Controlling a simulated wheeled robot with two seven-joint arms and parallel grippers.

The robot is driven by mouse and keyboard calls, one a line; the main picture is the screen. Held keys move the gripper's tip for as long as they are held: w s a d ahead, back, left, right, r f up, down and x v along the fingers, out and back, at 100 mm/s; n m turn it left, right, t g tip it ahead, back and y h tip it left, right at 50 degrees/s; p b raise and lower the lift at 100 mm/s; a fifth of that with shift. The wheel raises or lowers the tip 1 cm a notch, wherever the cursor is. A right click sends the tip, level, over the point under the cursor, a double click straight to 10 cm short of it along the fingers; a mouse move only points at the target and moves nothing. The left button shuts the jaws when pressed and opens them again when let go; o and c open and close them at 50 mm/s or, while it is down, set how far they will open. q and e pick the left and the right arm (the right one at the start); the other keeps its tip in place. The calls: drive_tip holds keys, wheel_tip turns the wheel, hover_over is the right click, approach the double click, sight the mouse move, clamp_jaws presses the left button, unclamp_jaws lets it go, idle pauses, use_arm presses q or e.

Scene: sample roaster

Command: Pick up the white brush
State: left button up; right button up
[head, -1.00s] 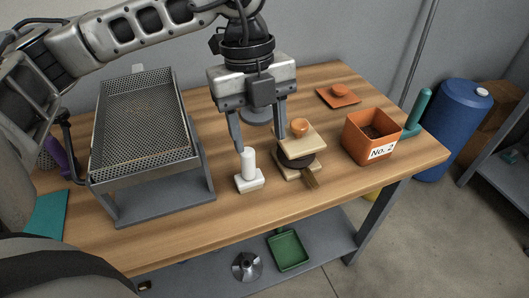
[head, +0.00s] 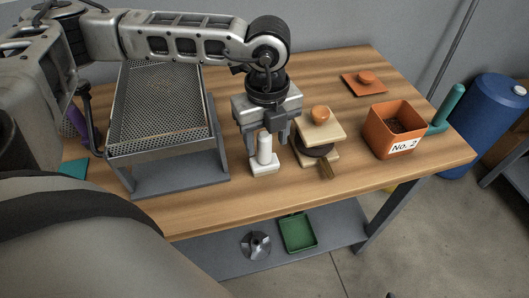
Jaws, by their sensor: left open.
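The white brush (head: 263,168) stands on the wooden table with its upright round handle on a flat, block-like base. My left gripper (head: 266,148) points down over it, its jaws open. In the picture its two fingers are on either side of the handle, and the top of the handle is close under the palm. I cannot tell whether a finger touches the handle. My right gripper is not in view.
Close right of the brush is a stack of pale wooden plates (head: 325,125) with an orange knob. A perforated tray on a grey stand (head: 180,180) is close on the left. Farther right are an orange bin (head: 378,138) marked "No. 2" and an orange lid (head: 364,84).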

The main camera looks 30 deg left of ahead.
sight(265, 150)
use_arm(q)
drive_tip(key=shift+s+a+f, duration=0.15)
drive_tip(key=shift+f, duration=1.7)
drive_tip(key=c, duration=1.1)
drive_tip(key=shift+o, duration=0.2)
drive_tip(key=shift+r, duration=0.1)
